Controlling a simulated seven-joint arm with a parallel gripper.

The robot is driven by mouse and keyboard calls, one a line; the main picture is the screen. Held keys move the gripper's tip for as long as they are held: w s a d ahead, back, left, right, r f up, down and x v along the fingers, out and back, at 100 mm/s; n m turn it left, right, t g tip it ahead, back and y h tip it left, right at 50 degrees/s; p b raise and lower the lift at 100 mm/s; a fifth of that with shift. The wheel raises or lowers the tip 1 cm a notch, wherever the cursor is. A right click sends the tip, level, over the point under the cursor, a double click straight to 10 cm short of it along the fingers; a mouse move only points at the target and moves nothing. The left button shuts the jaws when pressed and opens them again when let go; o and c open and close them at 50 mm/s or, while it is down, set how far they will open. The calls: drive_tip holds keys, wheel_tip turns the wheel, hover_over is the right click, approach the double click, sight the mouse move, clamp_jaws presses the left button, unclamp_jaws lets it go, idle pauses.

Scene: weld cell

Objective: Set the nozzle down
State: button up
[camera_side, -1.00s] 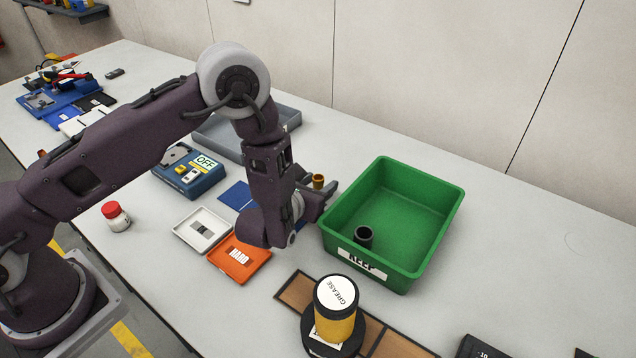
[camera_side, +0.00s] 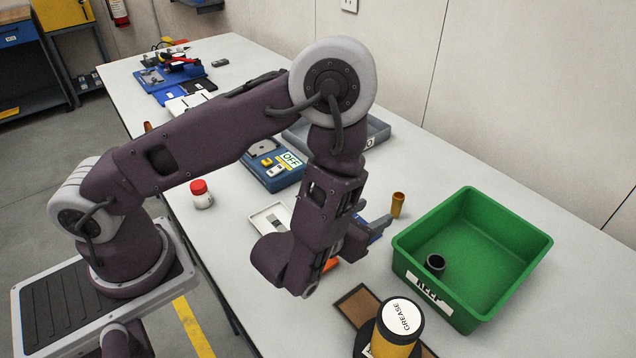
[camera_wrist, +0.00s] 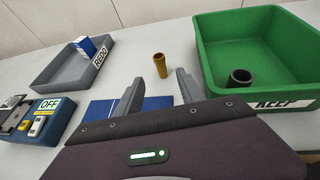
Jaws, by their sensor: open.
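The nozzle, a small brass-brown cylinder (camera_side: 398,205), stands upright on the bare table to the left of the green bin. In the wrist view the nozzle (camera_wrist: 159,66) stands just beyond my fingertips, with a gap between. My gripper (camera_side: 375,225) is open and empty, low over the table; in the wrist view its two fingers (camera_wrist: 157,82) are spread on either side of the nozzle's line. In the side view my wrist hides part of the fingers.
A green bin (camera_side: 505,290) marked KEEP, holding a black ring-like part (camera_side: 435,264), stands close on the right. A grey tray (camera_wrist: 60,77) marked REDO holds a small blue-and-white box (camera_wrist: 86,46). A blue mat (camera_wrist: 105,110) lies under the fingers. A grease pot (camera_side: 400,325) stands in front.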

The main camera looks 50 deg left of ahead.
drive_tip(key=a+r+n+y, duration=0.5)
drive_tip(key=a+r+n, duration=0.1)
drive_tip(key=a+r, duration=0.35)
drive_tip(key=s+a+r+n+g+y, duration=0.4)
drive_tip(key=s+a+r+n+g, duration=0.2)
drive_tip(key=s+a+n+g, duration=0.35)
drive_tip(key=s+n+g+h, duration=0.3)
drive_tip(key=s+n+h, duration=0.1)
drive_tip(key=s+n, duration=0.8)
drive_tip(key=s+d+r+n+t+h, duration=0.1)
drive_tip(key=d+r+n+t+h, duration=0.1)
drive_tip(key=d, duration=0.3)
drive_tip(key=d+r+n+t+h, duration=0.2)
drive_tip(key=d+r+n+h, duration=0.1)
drive_tip(key=d+n+h, duration=0.1)
drive_tip(key=shift+s+d+n+t+h, duration=0.4)
drive_tip(key=shift+d+h, duration=0.2)
drive_tip(key=shift+d, duration=0.4)
drive_tip(key=shift+r, duration=0.1)
